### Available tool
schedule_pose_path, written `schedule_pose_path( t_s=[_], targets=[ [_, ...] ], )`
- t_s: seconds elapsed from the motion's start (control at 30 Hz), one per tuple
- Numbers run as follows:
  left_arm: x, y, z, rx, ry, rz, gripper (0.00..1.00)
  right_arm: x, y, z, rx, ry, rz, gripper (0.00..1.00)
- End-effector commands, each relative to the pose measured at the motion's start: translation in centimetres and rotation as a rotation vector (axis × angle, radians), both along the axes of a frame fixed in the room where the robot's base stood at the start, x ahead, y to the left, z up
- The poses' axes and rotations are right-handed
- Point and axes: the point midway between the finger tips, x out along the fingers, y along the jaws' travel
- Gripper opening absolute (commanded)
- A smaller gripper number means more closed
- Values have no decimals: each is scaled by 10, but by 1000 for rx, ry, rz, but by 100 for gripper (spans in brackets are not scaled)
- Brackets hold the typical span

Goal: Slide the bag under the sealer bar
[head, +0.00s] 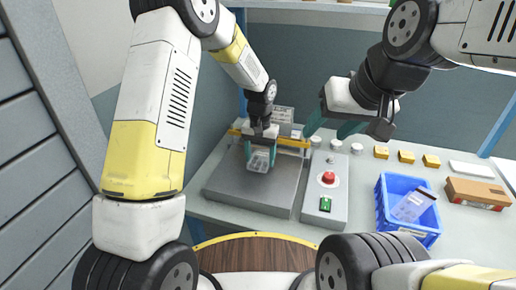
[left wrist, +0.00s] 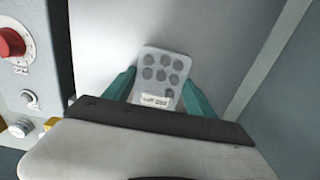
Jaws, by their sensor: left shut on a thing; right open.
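The bag (head: 259,162) is a small clear pouch with dark round items inside. In the left wrist view the bag (left wrist: 162,72) shows rows of round spots and a white label. My left gripper (head: 261,152) is shut on it, one teal finger on each side, over the grey plate (head: 230,190). The yellow sealer bar (head: 292,142) runs across behind the bag, which shows on the near side of the bar. I cannot tell whether the bag touches the plate. My right gripper (head: 332,122) is open and empty, raised to the right of the sealer.
A control box (head: 326,205) with a red knob and green switch stands right of the plate. A blue crate (head: 409,225) holds another pouch. A cardboard box (head: 477,192), several yellow blocks (head: 406,156) and white round pieces (head: 357,148) stand farther right and back.

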Motion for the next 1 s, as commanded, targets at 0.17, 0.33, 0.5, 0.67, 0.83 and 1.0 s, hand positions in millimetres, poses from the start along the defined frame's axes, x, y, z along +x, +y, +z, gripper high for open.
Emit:
schedule_pose_path(
  t_s=[0.17, 0.33, 0.5, 0.67, 0.83, 1.0],
  targets=[
    [11, -4, 0, -1, -2, -1, 21, 0, 0, 0, 0, 0, 0, 57],
    [19, -6, -1, 0, 0, -1, 21, 0, 0, 0, 0, 0, 0, 57],
    [24, -8, 0, 0, -1, -1, 21, 0, 0, 0, 0, 0, 0, 57],
    [25, -8, 0, 0, -1, -1, 21, 0, 0, 0, 0, 0, 0, 57],
    [25, -8, 0, 0, -1, -1, 21, 0, 0, 0, 0, 0, 0, 57],
    [25, -8, 0, 0, 0, -1, 21, 0, 0, 0, 0, 0, 0, 57]
  ],
)
